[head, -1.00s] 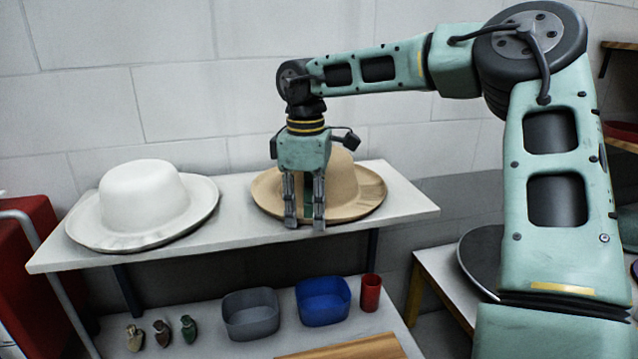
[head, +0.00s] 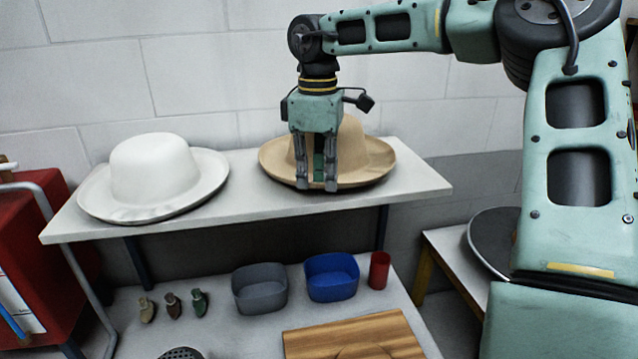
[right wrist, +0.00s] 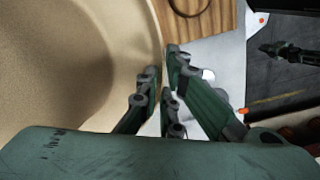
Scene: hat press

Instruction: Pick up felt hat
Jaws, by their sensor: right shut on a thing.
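The tan felt hat (head: 362,150) is at the right part of the shelf (head: 420,183), crown up. My right gripper (head: 317,187) points down at the hat's front brim and is shut on it. In the right wrist view, the fingers (right wrist: 166,92) meet at the edge of the tan brim (right wrist: 120,60), which fills the left side. The fingers cover part of the crown and brim in the head view. Whether the brim is clear of the shelf is hard to tell. A white hat (head: 155,172) sits on the shelf's left part. My left gripper is not in view.
Below stand a grey bin (head: 260,297), a blue bin (head: 332,285), a red cup (head: 379,271), a wooden board (head: 355,335) and several small figures (head: 172,305). A red cabinet (head: 25,255) is at left. Shelf room lies between the hats.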

